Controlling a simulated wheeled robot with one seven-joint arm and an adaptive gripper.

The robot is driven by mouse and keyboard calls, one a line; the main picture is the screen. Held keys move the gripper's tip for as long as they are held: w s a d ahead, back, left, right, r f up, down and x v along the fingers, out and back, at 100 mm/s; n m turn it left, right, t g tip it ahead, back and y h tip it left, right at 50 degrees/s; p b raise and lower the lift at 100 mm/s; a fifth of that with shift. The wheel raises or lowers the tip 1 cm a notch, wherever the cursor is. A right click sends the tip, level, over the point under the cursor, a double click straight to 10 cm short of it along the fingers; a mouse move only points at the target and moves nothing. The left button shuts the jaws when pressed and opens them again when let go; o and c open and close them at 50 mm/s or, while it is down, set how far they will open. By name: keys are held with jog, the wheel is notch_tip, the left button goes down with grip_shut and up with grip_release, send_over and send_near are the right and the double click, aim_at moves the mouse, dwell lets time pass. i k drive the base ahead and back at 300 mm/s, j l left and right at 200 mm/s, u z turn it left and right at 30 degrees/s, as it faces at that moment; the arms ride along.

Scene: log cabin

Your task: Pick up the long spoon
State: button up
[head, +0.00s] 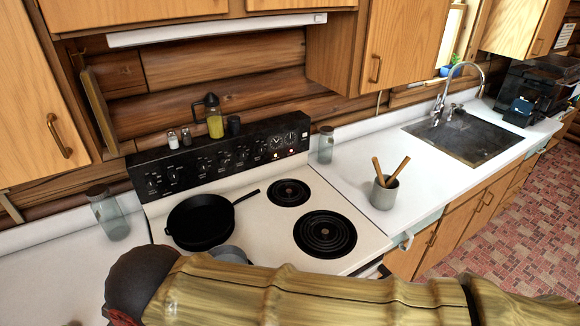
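Two wooden utensil handles (389,172) stick up out of a grey cup (384,193) on the white counter right of the stove. Their lower ends are hidden in the cup, so I cannot tell whether either is the long spoon. No other spoon shows clearly. My arm crosses the bottom of the head view, in front of the stove. My gripper's fingers are not visible.
A black frying pan (202,221) sits on the stove (273,235), with a grey pot (231,254) partly hidden behind my arm. Glass jars stand left (109,215) and right (326,146) of the stove. The counter (345,169) around the cup is mostly clear, up to the sink (467,138).

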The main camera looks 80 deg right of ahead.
aim_at(375, 160)
jog(key=z, duration=3.35)
jog(key=i+l+u, duration=0.3)
jog(key=l, duration=0.1)
